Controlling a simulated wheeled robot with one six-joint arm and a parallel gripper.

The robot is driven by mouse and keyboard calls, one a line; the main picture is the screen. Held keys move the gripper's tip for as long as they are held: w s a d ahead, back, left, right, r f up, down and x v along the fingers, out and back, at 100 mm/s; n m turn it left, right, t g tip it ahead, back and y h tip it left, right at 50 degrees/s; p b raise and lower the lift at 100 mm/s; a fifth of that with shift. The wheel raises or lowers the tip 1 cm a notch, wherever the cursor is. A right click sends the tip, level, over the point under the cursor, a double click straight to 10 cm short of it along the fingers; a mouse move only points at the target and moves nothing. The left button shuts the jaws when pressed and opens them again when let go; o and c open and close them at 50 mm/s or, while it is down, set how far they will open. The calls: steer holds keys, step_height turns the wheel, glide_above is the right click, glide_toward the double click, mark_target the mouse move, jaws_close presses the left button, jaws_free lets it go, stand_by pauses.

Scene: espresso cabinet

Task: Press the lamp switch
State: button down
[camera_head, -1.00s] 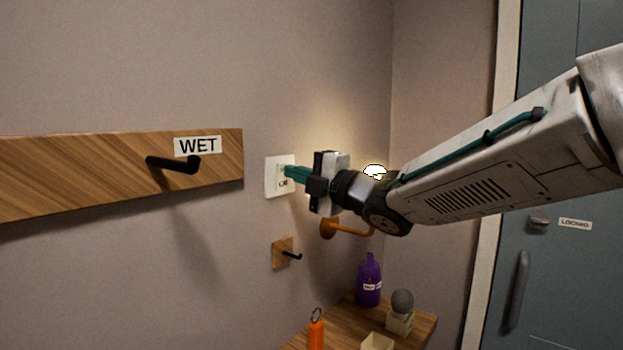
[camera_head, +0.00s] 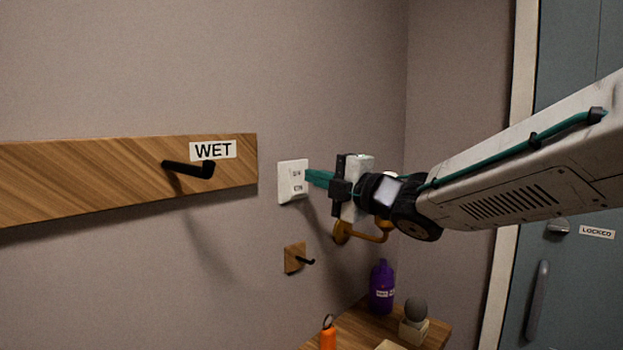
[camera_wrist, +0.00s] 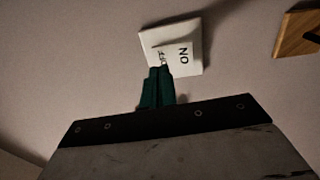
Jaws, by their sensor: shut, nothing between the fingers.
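The white lamp switch (camera_head: 286,184) is on the wall, right of the wooden board; it bears ON and OFF labels. It also shows in the wrist view (camera_wrist: 184,58). My gripper (camera_head: 308,177) is shut and empty, its green fingertips pointing at the switch from the right. In the wrist view the fingertips (camera_wrist: 159,71) overlap the plate's lower edge; I cannot tell whether they touch it. The wall lamp's orange bracket (camera_head: 342,233) is below and behind my gripper, partly hidden by it. No lamp glow shows on the wall.
A wooden board (camera_head: 90,185) with a black hook (camera_head: 188,169) and WET label is at left. A small wooden hook plate (camera_head: 294,258) is below the switch. A purple bottle (camera_head: 382,290) and an orange item (camera_head: 328,335) stand on the wooden shelf (camera_head: 360,322). A grey door is at right.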

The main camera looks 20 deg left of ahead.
steer(key=r+v, duration=0.2)
steer(key=v, duration=0.9)
steer(key=shift+r, duration=0.2)
steer(key=shift+d, duration=0.15)
steer(key=w+d+f+m+t+h, duration=0.2)
steer(key=w+d+f+m+h, duration=0.1)
steer(key=d+f+m+h, duration=0.4)
steer(key=w+d+f+m+t+h, duration=0.2)
steer(key=d+f+m+h, duration=0.35)
steer(key=d+m, duration=0.25)
steer(key=s+d+f+m+g+h, duration=0.2)
steer(key=s+d+f+m+h, duration=0.25)
steer(key=d, duration=0.45)
steer(key=s+d+f+m+g, duration=0.2)
steer(key=s+d+m, duration=0.1)
steer(key=s, duration=0.6)
steer(key=s+d+f+m+g, duration=0.2)
steer(key=s+d+m+g, duration=0.1)
steer(key=s, duration=0.6)
steer(key=s+d+f+m+g, duration=0.2)
steer(key=s+d+m, duration=0.3)
steer(key=s, duration=0.4)
steer(key=shift+s+d+m+g+h, duration=0.2)
steer(key=shift+s+m+g+h, duration=0.1)
steer(key=shift+m+g, duration=0.3)
